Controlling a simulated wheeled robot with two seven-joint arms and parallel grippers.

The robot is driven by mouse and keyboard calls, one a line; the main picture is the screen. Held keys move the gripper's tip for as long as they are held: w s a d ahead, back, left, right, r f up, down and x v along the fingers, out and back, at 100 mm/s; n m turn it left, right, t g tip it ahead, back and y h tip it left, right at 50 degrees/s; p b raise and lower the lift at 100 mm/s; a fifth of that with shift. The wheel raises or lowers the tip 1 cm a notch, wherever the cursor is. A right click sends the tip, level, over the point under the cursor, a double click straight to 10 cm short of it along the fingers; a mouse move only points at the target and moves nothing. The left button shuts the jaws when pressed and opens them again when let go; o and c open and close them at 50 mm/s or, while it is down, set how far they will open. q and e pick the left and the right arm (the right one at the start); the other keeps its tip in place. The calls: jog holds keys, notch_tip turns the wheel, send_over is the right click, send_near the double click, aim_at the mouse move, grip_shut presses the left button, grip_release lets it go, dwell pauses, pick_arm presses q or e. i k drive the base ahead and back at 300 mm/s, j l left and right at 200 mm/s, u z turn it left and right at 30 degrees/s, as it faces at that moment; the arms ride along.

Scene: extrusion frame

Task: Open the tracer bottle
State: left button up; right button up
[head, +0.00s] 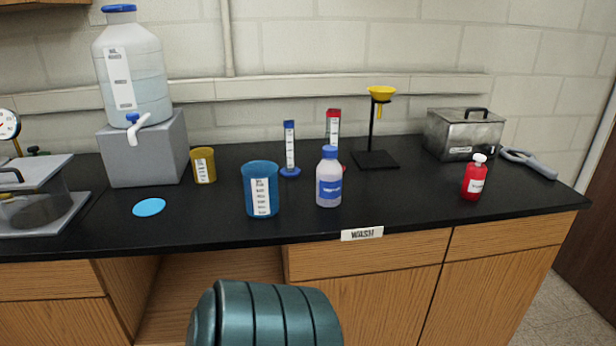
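A small red bottle (473,182) with a white cap (479,158) stands upright on the black counter at the right. Its cap is on. Its white label is too small to read, so I cannot confirm that it is the tracer bottle. A clear bottle (329,191) with a blue cap (329,152) and a blue label stands upright near the middle, also capped. Neither of my grippers is in view.
The black counter (400,210) holds a blue beaker (261,176), yellow beaker (203,152), two cylinders (290,150) (333,124), a yellow funnel (381,93) on a stand, a metal box (464,132) and a large carboy (133,62). Counter between the clear and red bottles is free.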

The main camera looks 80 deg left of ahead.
aim_at(329, 172)
jog(key=u, duration=2.35)
jog(key=i+l+u, duration=0.2)
jog(key=l+u, duration=0.15)
jog(key=l, duration=0.4)
jog(key=i+l+u, duration=0.1)
jog(key=l+u, duration=0.25)
jog(key=l, duration=0.4)
jog(key=l+u, duration=0.35)
jog(key=l, duration=0.45)
